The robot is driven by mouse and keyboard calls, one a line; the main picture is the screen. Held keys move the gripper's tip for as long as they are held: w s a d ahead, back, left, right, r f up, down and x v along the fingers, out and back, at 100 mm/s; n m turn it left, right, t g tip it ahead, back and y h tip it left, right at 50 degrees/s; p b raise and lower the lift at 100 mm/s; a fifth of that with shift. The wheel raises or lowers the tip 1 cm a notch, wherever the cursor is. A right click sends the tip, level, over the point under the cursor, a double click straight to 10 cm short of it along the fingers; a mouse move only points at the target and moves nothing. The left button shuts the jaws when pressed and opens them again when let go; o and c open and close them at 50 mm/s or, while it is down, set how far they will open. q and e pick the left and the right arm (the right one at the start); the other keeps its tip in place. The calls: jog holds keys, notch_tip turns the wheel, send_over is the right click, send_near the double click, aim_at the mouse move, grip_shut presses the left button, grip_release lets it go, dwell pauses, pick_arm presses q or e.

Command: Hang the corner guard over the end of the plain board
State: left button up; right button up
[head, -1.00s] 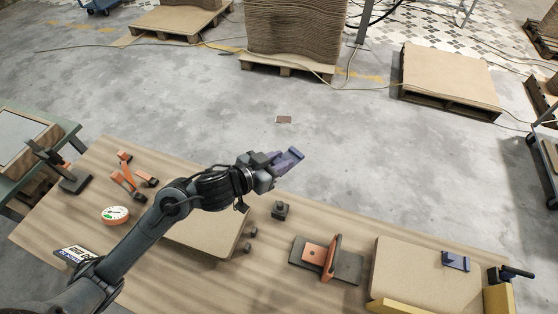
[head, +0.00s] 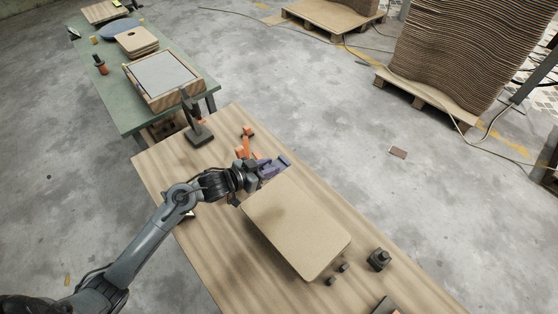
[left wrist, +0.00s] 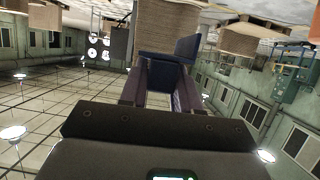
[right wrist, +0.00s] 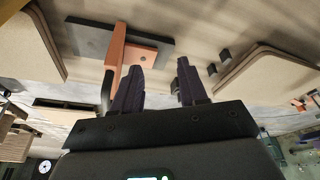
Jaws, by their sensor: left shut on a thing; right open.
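The plain board (head: 298,232) lies on the wooden table in the head view, flat and tan with rounded corners. My left gripper (head: 270,169) is shut on the blue-purple corner guard (head: 284,161). In the head view they appear by the board's far left corner; their height above it is hard to judge. The guard (left wrist: 167,57) also shows between the fingers in the left wrist view, one flap sticking up. My right gripper (right wrist: 158,85) is open and empty in the right wrist view. The plain board (right wrist: 262,78) appears at that view's right.
Small dark blocks (head: 337,274) and a dark fixture (head: 379,259) stand by the board's right end. An orange clamp-like tool (head: 246,142) and a dark stand (head: 198,134) are beyond the left gripper. An orange upright on a dark plate (right wrist: 90,42) shows near my right fingers.

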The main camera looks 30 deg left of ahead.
pick_arm(q)
jog(key=s+a+f, duration=0.1)
jog(key=a+f, duration=0.3)
jog(key=f, duration=0.3)
jog(key=shift+s+y+b, duration=0.3)
jog(key=shift+b, duration=0.05)
jog(key=shift+a, duration=0.1)
jog(key=b, duration=0.2)
send_over(257, 194)
notch_tip(257, 194, down, 6)
jog(key=shift+r, duration=0.25)
jog(key=shift+f+b, duration=0.3)
jog(key=shift+f, duration=0.95)
jog(key=shift+f, duration=0.1)
jog(key=shift+f+b, duration=0.3)
jog(key=shift+f, duration=0.2)
